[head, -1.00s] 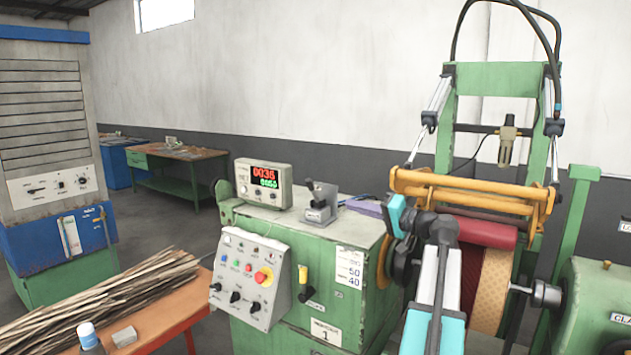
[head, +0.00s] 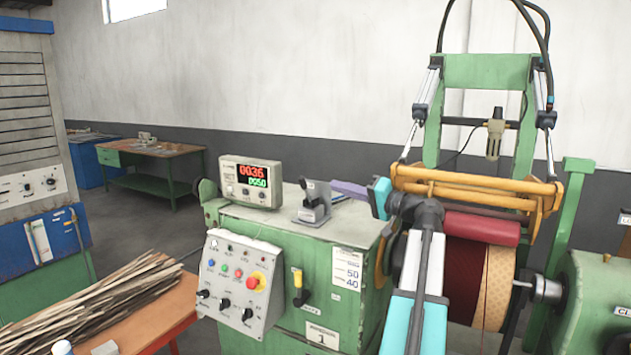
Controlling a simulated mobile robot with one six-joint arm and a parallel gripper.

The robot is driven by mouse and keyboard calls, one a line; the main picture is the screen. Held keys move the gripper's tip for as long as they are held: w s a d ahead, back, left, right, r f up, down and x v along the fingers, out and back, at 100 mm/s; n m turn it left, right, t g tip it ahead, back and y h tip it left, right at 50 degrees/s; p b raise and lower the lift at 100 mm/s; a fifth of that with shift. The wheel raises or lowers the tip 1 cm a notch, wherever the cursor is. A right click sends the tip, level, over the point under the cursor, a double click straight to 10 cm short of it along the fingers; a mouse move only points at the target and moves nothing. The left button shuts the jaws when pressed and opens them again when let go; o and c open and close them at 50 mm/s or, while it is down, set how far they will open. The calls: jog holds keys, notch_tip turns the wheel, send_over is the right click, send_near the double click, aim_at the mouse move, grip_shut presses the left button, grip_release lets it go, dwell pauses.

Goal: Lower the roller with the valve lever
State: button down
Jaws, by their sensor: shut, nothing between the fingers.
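The valve lever (head: 304,185) is a small dark handle on a grey metal block on top of the green cabinet. It stands up, tilted slightly left. The red roller (head: 482,228) hangs under a yellow bar frame at the coil machine, just above the dark red and tan coil (head: 470,275). I cannot tell whether roller and coil touch. My arm rises in front of the machine, with its teal and grey joints right of the lever block. It hides part of the roller's left end and the coil.
A purple item (head: 349,189) lies behind the lever block. An orange table (head: 150,325) with wooden strips stands at left.

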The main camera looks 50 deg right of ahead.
aim_at(304, 185)
jog(key=shift+w, duration=0.15)
jog(key=shift+w+a+r+p, duration=0.2)
jog(key=shift+w+p, duration=0.45)
jog(key=shift+w, duration=0.9)
jog(key=shift+w+a+r+p, duration=0.15)
jog(key=shift+w+p, duration=0.55)
jog(key=shift+w, duration=0.9)
jog(key=shift+w+a+r+p, duration=0.1)
jog(key=shift+w+a+p, duration=0.15)
jog(key=shift+w+p, duration=0.85)
jog(key=shift+w+f+b, duration=0.1)
jog(key=shift+w+b, duration=0.35)
jog(key=shift+s+a+f+n+b, duration=0.1)
jog(key=shift+a+f+n+b, duration=0.3)
jog(key=shift+b, duration=1.35)
jog(key=n+b, duration=0.1)
jog(key=b, duration=0.2)
jog(key=a+n+b, duration=0.1)
jog(key=b, duration=0.3)
jog(key=shift+s+a+f+n+y, duration=0.2)
jog(key=shift+f+n+y, duration=0.1)
jog(key=shift+f+y, duration=0.1)
jog(key=shift+a+r+b, duration=0.1)
jog(key=shift+r+b, duration=0.05)
jog(key=shift+b, duration=0.15)
jog(key=shift+s, duration=0.1)
